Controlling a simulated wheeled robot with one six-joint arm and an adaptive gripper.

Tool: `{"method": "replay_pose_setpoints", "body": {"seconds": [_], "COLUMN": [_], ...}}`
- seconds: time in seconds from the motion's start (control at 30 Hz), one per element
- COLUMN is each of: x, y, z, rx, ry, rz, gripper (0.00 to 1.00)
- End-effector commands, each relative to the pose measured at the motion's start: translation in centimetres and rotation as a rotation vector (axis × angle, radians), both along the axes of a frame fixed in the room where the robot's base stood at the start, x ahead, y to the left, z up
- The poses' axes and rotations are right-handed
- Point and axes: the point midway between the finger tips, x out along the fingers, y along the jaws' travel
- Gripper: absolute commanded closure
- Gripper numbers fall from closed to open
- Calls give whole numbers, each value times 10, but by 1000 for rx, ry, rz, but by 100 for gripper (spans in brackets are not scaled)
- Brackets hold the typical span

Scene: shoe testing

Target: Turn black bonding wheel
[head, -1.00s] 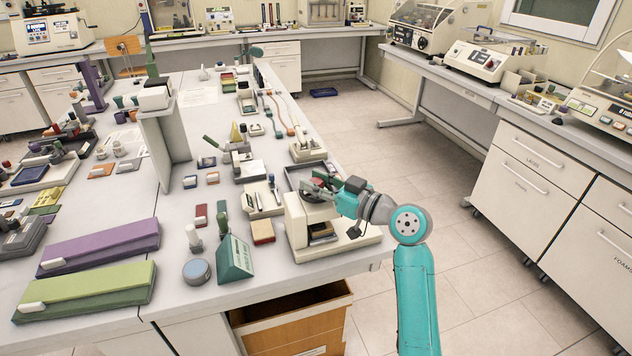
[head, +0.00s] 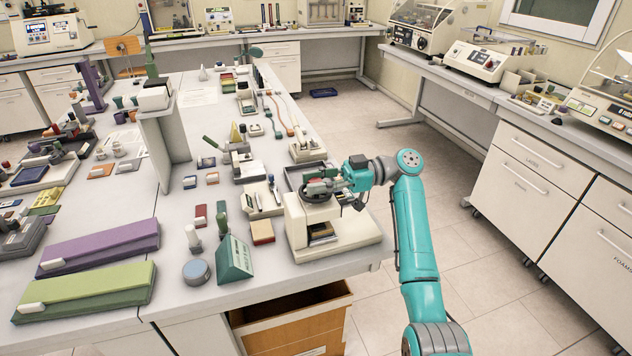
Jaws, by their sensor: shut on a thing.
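The black bonding wheel (head: 317,198) lies flat on top of a cream bench press (head: 298,226) at the right edge of the near table. My gripper (head: 318,186) reaches in from the right, at the wheel's top. Its fingers are shut on the wheel, though the exact contact is small and partly hidden by the gripper. The wheel's far side is covered by my gripper. The press stands upright on its wide base.
A green wedge (head: 235,260), a blue-grey round tin (head: 196,271) and a tan block (head: 262,232) stand left of the press. An open wooden drawer (head: 292,330) juts out below the table. The floor (head: 482,255) to the right is clear.

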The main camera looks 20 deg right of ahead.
Motion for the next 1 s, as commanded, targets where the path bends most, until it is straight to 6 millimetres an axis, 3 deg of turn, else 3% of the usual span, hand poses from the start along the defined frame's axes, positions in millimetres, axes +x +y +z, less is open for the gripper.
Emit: {"method": "replay_pose_setpoints", "body": {"seconds": [0.33,0.93,0.97,1.0], "x": [0,0,0,0], "y": [1,1,1,1], "z": [-1,-2,-2,-2], "rx": [0,-2,-2,-2], "ry": [3,4,4,4], "rz": [159,192,192,192], "gripper": [100,100,58,48]}}
